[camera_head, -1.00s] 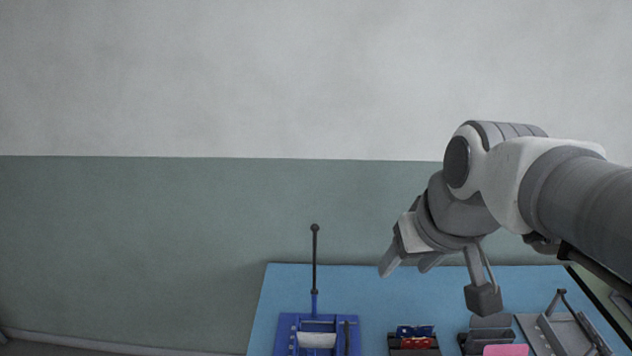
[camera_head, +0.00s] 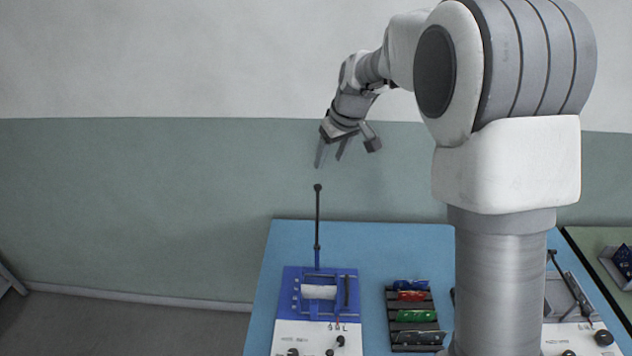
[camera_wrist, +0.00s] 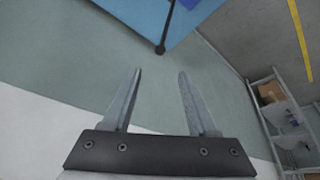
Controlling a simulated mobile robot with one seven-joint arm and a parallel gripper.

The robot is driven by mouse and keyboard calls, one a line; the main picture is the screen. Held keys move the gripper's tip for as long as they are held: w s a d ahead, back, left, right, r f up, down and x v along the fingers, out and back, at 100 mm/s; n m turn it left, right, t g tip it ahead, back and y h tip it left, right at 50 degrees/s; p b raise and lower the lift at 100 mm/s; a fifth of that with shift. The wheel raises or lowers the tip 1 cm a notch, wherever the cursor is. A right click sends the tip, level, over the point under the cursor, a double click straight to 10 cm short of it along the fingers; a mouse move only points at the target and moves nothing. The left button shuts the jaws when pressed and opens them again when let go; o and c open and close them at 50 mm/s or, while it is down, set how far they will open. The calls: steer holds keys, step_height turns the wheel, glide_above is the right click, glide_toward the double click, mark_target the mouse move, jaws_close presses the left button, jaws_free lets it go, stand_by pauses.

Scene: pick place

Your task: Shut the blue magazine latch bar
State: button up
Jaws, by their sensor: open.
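The blue magazine (camera_head: 349,284) stands on the blue table at the lower middle of the head view. Its latch bar (camera_head: 317,222) is a thin dark rod with a round knob, standing upright at the magazine's back. In the wrist view the bar's dark knob end (camera_wrist: 160,49) shows just beyond and between the fingers. My gripper (camera_head: 328,164) is open and empty, pointing down a little above the knob and apart from it. It also shows in the wrist view (camera_wrist: 160,75) with both fingers spread.
A black rack (camera_head: 414,338) with several coloured items stands right of the magazine. A grey fixture with a dark lever (camera_head: 568,282) lies farther right, partly behind my arm. The blue table (camera_head: 400,240) is bare along its back. Shelves (camera_wrist: 280,115) stand at the right in the wrist view.

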steer(key=p, duration=0.2)
glide_above(317, 217)
steer(key=w, duration=0.4)
step_height(317, 217, down, 16)
steer(key=shift+s+a+f, duration=0.15)
steer(key=shift+a, duration=0.1)
jaws_close()
stand_by(1.0)
